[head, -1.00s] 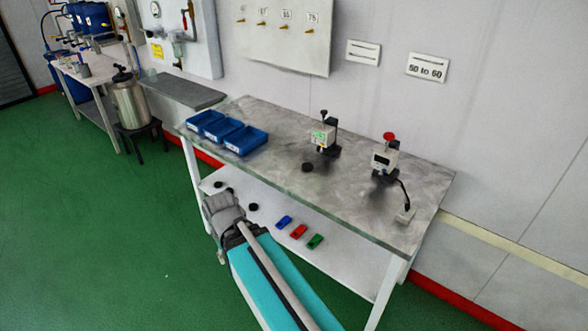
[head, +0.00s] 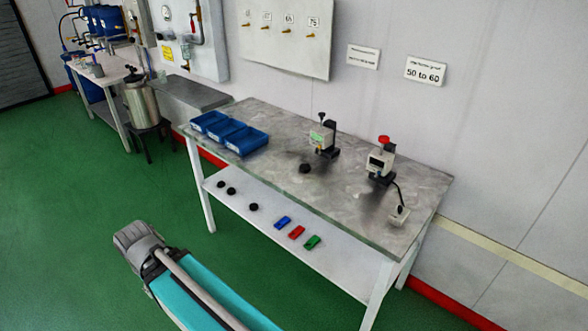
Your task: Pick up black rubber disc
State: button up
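A black rubber disc (head: 305,169) lies on the grey tabletop, just in front of the left gauge stand (head: 322,138). Three more black discs lie on the white lower shelf, toward its left: the left disc (head: 220,184), the middle disc (head: 231,191) and the right disc (head: 254,207). From this view I cannot tell the discs apart by material. My teal and grey arm reaches in from the bottom, with its grey joint over the green floor, left of and in front of the table. No gripper fingers show.
Blue trays (head: 225,131) stand at the table's left end. A second gauge stand (head: 381,162) stands on the right. Blue (head: 282,222), red (head: 297,232) and green (head: 312,242) pieces lie on the shelf (head: 335,267). The green floor (head: 70,220) at left is clear.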

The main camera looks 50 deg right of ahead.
aim_at(304, 168)
jog(key=u, duration=0.1)
jog(key=k, duration=0.8)
jog(key=z, duration=1.7)
jog(key=i, duration=0.8)
jog(key=z, duration=0.1)
